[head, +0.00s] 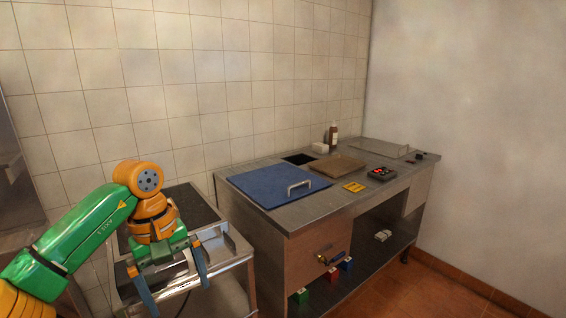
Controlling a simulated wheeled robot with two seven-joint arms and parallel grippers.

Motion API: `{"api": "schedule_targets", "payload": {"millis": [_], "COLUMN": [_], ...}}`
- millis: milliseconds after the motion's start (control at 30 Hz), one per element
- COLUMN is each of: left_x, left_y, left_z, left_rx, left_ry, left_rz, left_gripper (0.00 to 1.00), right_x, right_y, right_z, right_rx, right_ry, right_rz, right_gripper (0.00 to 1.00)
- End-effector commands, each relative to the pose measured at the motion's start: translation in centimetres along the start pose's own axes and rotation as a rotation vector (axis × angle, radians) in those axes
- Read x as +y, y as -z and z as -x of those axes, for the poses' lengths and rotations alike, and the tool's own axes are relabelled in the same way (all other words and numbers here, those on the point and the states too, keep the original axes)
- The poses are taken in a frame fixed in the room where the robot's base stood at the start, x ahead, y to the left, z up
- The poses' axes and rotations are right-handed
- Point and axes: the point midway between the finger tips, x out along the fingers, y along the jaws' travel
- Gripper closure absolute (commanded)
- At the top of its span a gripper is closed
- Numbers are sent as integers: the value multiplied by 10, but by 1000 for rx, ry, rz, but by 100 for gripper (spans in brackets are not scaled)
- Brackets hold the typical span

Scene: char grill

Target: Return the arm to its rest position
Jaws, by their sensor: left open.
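My left arm, green and orange, comes in from the lower left. My left gripper (174,289) points down with its two blue-grey fingers apart and nothing seen between them. It hangs in front of a metal stand with a dark flat top (185,207), overlapping it in the head view; I cannot tell the gap between them. My right gripper is not in view.
A steel counter (305,207) to the right holds a blue lid (265,185) with a metal handle, a brown board (337,164), a yellow item (353,187), a dark device (381,173) and a bottle (333,137). Coloured blocks (301,296) sit below. Tiled wall (190,70) stands behind.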

Motion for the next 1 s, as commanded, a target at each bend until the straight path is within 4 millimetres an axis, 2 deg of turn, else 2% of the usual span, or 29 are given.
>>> {"api": "schedule_targets", "payload": {"millis": [267,367,467,567,600,667,700,767,800,833,933,1000], "left_x": [45,70,103,142,154,163,157,138,120,106,50,7], "left_y": [-30,-50,-74,-91,-90,-71,-51,-29,-19,-14,-11,-21], "left_z": [-43,-63,-84,-105,-117,-145,-175,-217,-246,-268,-336,-380], "left_rx": [-218,-370,-604,-978,-1162,-1464,-1654,-1838,-1924,1829,1454,1227], "left_ry": [-163,-250,-352,-445,-461,-448,-411,-352,-313,259,130,75], "left_rz": [133,249,453,848,1074,1509,1834,2211,2429,-2387,-2123,-1946], "left_gripper": [0,0,0,0,0,0,0,0,0,0,0,0], "right_x": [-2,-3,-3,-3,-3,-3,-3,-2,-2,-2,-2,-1], "right_y": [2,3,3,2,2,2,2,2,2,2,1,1], "right_z": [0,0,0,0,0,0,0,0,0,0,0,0], "right_rx": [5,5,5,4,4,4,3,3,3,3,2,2], "right_ry": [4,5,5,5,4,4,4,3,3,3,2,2], "right_rz": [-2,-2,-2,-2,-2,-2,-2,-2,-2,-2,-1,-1], "right_gripper": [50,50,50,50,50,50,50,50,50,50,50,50]}}
